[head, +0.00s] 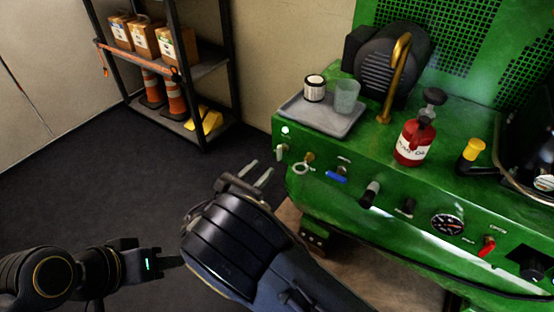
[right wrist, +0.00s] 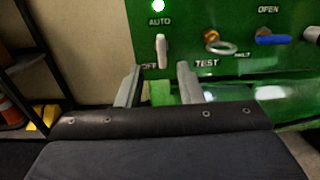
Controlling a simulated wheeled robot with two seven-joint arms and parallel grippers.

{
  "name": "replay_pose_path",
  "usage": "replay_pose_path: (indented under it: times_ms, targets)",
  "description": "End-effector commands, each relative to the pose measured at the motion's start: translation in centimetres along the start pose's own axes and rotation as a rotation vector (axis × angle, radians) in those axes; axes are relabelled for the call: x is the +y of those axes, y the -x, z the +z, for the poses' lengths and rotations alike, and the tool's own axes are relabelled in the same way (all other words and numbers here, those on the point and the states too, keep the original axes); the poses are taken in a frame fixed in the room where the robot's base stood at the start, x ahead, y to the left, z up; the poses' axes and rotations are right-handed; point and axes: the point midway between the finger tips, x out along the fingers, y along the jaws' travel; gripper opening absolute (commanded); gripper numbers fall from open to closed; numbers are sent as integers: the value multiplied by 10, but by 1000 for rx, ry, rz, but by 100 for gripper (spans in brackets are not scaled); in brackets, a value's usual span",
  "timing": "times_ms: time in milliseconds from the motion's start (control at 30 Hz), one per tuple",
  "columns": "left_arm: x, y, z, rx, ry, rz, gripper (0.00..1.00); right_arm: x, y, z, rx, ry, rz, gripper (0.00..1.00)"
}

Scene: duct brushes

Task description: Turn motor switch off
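The motor switch (head: 281,152) is a pale lever at the left end of the green machine's front panel. In the right wrist view the lever (right wrist: 162,52) stands about upright, under the word AUTO, with OFF at lower left and TEST at lower right. A lit lamp (head: 285,130) is above it. My right gripper (head: 258,173) is open and empty, in front of and below the switch; in the wrist view its fingers (right wrist: 158,86) lie either side of the lever's lower end, with no clear contact. My left gripper (head: 172,262) is at lower left, its tips hidden behind my right arm.
Right of the switch are a key ring (head: 302,168), a blue lever (head: 337,175), knobs, a gauge (head: 447,223) and a red switch (head: 487,246). A grey tray (head: 322,121) and a red bottle (head: 415,142) stand on top. A shelf (head: 208,62) stands behind at left; the floor between is clear.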

Motion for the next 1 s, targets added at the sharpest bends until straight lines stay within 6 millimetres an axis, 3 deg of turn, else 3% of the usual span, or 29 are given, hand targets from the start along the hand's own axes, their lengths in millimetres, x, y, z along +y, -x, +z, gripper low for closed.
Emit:
replay_pose_path:
  times_ms: [200, 400, 767, 1000]
  targets:
    - [-3, -6, 3, 0, 0, 0, 36, -2, -37, -1, 4, -4, -7, 34]
    - [-5, -10, 5, 0, 0, 0, 36, -2, -63, -1, 4, -4, -6, 34]
    - [-5, -11, 5, 0, 0, 0, 36, -2, -70, 0, 6, -4, -5, 34]
    - [-5, -11, 5, 0, 0, 0, 36, -2, -70, 0, 6, -4, -5, 5]
